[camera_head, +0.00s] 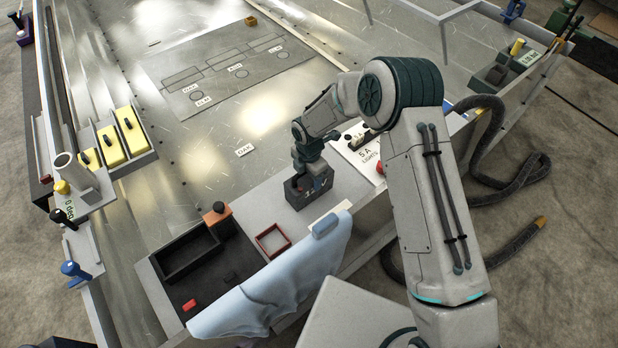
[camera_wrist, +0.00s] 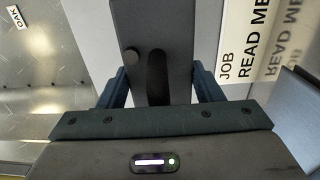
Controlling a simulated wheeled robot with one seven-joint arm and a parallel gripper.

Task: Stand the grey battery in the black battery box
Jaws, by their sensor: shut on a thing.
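The grey battery (camera_head: 299,198) is upright at the end of my arm, over the grey panel right of the middle of the bench in the head view. My gripper (camera_head: 314,180) points down and is shut on it. The black battery box (camera_head: 166,270) is open-topped and looks empty, to the battery's left and nearer the front.
An orange-and-black item (camera_head: 217,218) stands at the box's back right corner. A small red-rimmed tray (camera_head: 273,240) lies between box and battery. A pale blue cloth (camera_head: 285,285) drapes over the front edge. A "JOB READ ME" card (camera_wrist: 245,40) lies beside the battery.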

